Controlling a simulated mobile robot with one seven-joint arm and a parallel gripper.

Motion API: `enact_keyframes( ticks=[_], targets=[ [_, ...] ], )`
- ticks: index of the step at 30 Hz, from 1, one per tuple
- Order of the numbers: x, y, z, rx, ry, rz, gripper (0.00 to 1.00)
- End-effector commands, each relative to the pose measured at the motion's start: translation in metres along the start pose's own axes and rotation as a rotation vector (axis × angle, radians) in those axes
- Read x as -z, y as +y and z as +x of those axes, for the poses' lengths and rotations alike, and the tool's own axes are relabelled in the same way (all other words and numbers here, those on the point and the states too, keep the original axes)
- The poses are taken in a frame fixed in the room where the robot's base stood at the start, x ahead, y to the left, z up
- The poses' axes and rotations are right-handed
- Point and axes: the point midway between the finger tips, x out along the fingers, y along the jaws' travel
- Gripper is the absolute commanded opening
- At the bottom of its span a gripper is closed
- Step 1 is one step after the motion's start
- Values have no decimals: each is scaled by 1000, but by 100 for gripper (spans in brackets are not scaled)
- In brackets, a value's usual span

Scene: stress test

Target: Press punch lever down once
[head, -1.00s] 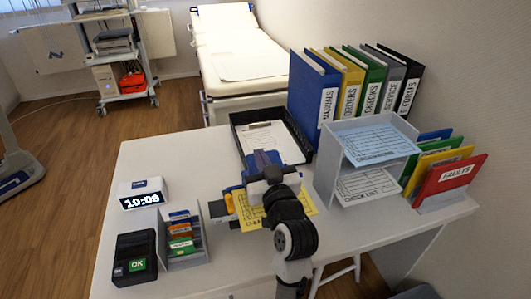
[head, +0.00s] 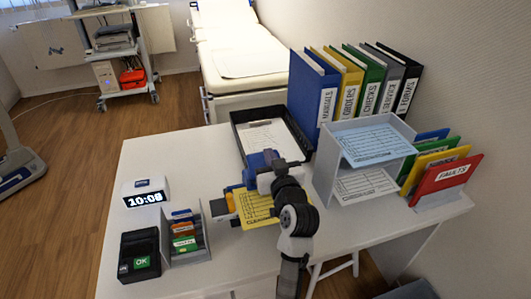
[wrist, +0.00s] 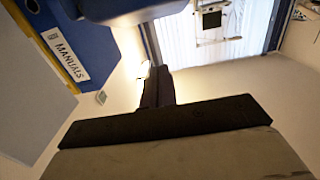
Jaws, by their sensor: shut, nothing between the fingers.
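The blue punch (head: 260,160) stands on the desk, largely hidden behind my arm. A yellow printed sheet (head: 258,207) lies at its front. My gripper (wrist: 158,85) is shut and empty, its dark fingers together in the wrist view. In the head view my wrist hangs over the punch and covers its middle. A blue rounded part (wrist: 115,8), likely of the punch, fills the top of the wrist view close to the fingertips. Whether the fingers touch the lever, and how far down the lever is, I cannot tell.
A black tray with a clipboard (head: 264,137) lies behind the punch. A grey paper rack (head: 327,172) and several binders (head: 315,90) stand at right. A clock (head: 146,193), card holder (head: 184,238) and black OK device (head: 140,256) are at left.

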Motion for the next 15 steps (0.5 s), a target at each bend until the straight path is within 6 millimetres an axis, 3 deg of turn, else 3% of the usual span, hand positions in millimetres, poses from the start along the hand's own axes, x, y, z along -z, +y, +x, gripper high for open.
enact_keyframes(
  ticks=[5,9,15],
  targets=[
    [4,-1,38,2,-1,0,0],
    [-22,0,42,-1,-5,2,0],
    [-37,0,45,0,0,0,0]
  ],
)
